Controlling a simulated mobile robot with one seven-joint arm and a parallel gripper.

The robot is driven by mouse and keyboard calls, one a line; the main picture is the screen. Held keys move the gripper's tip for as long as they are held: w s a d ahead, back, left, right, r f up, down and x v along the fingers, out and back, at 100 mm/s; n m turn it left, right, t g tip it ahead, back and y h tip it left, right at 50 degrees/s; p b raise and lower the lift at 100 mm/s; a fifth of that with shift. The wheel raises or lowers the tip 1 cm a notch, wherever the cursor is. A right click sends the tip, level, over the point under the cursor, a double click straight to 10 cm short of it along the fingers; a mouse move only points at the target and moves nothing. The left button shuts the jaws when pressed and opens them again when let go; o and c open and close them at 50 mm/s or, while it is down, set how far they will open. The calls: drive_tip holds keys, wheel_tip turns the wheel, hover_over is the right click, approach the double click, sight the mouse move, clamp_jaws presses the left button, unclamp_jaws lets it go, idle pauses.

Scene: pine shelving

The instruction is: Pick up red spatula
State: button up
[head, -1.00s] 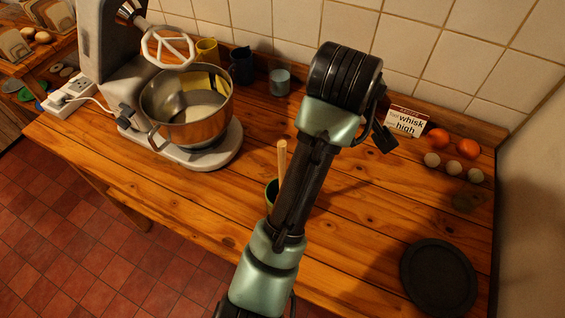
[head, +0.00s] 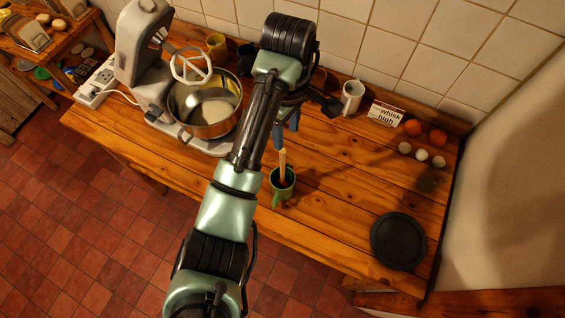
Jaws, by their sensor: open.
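No red spatula can be made out in the head view. A pale wooden handle (head: 282,163) stands up out of a green mug (head: 284,190) near the front edge of the table. The other end of this utensil is hidden inside the mug. My gripper (head: 286,127) has blue fingers and shows partly behind my forearm. In the picture it is just above the top of the handle, apart from it. It is open, with nothing seen between its fingers.
A stand mixer with a metal bowl (head: 205,125) stands left of my arm. A white mug (head: 352,97), a small sign (head: 386,113), oranges (head: 437,138) and eggs (head: 421,155) are at the back right. A dark round plate (head: 398,241) lies front right. Wood between mug and plate is clear.

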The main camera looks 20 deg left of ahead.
sight(283, 160)
drive_tip(key=f+b, duration=0.1)
drive_tip(key=f, duration=0.3)
drive_tip(key=f+b, duration=0.2)
drive_tip(key=f, duration=0.2)
drive_tip(key=f+b, duration=0.2)
drive_tip(key=f, duration=0.2)
drive_tip(key=shift+s+a+f, duration=0.25)
drive_tip(key=shift+s+f, duration=0.05)
clamp_jaws()
idle(1.0)
